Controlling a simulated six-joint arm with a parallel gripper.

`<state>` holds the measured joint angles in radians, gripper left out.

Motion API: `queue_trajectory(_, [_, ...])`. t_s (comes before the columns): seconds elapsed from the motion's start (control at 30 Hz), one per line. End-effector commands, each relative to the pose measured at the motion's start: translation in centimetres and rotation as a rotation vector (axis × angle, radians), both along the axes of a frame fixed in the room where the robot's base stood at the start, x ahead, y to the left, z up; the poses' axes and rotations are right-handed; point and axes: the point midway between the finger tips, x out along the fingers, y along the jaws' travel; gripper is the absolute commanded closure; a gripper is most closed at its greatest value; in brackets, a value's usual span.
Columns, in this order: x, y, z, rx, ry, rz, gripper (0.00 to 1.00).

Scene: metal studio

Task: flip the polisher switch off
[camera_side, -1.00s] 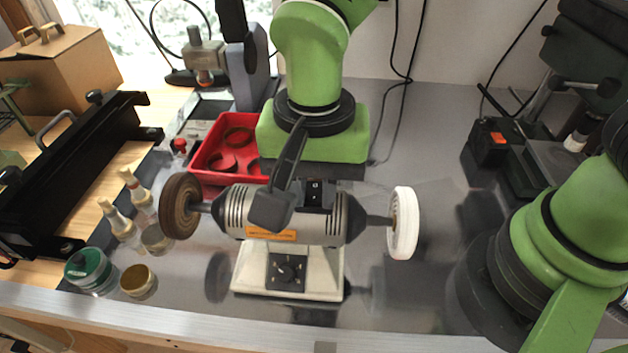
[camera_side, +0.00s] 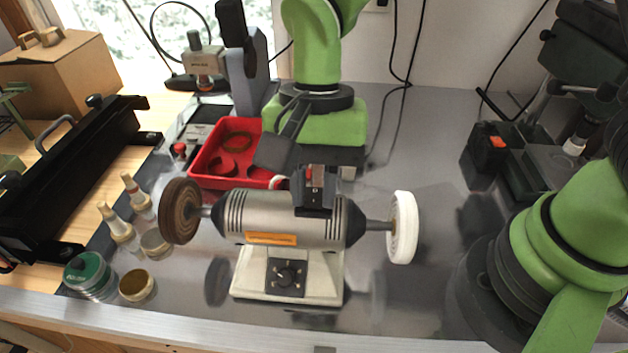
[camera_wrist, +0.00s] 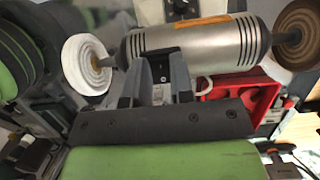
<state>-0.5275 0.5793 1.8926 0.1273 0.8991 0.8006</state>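The polisher (camera_side: 275,222) stands upright on its pale base in the middle of the side view. Its black switch housing (camera_side: 315,202) sits on top, with a red part (camera_side: 317,173) showing at its upper end. In the wrist view the polisher (camera_wrist: 205,52) appears upside down, and the dark housing (camera_wrist: 160,68) shows in the gap between my fingers. My gripper (camera_wrist: 153,80) is open, its two dark fingers apart and pointing towards the polisher. In the side view it is behind and above the polisher. Whether a finger touches the switch cannot be told.
A brown wheel (camera_side: 180,211) and a white wheel (camera_side: 403,228) stick out at the polisher's ends. A red tray (camera_side: 212,176) lies behind left. Small bottles (camera_side: 119,224) and jars (camera_side: 137,284) stand at left. The metal bench right of the white wheel is mostly clear.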

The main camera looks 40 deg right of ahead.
Motion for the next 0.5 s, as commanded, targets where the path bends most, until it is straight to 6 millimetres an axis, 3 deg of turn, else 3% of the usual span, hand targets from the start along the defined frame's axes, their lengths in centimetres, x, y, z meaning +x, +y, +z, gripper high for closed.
queue_trajectory(0.03, [0.0, 0.0, 0.0, -0.001, -0.001, -0.001, 0.67])
queue_trajectory(0.1, [0.0, 0.0, 0.0, -0.001, -0.001, 0.0, 0.53])
queue_trajectory(0.37, [0.0, 0.0, 0.0, 0.0, -0.001, 0.0, 0.53])
queue_trajectory(0.5, [0.3, -0.1, 1.0, 0.002, -0.003, -0.001, 0.53])
